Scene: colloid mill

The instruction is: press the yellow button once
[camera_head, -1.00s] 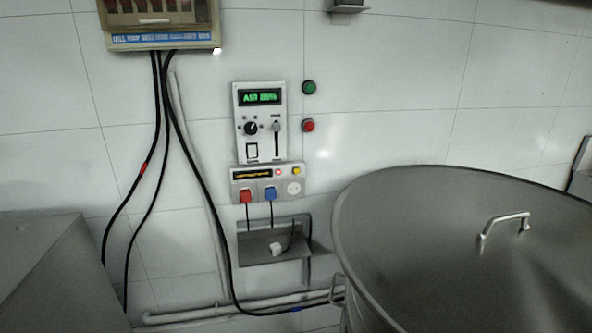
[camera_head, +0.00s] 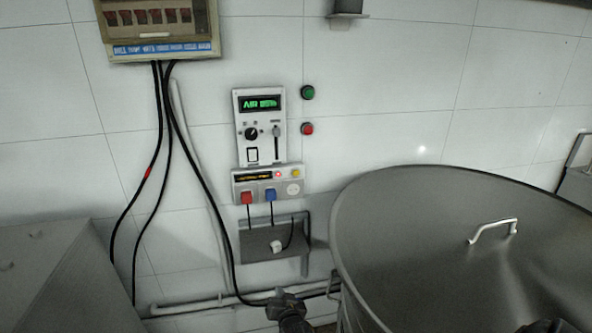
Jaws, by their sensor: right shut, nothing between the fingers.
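The yellow button (camera_head: 296,173) is a small round button at the upper right of the lower light-grey panel (camera_head: 284,189) on the tiled wall. A lit red button (camera_head: 278,174) sits just left of it. My right gripper (camera_head: 285,297) is at the bottom of the picture, shut and empty, below the panel and apart from it. Nothing covers the yellow button. My left gripper is not in view.
A white control panel (camera_head: 261,148) with a green display is above. Red and blue plugs (camera_head: 258,196) are below the button, over a grey shelf (camera_head: 262,245). A large steel vessel (camera_head: 430,240) fills the right. Cables (camera_head: 185,130) hang at left.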

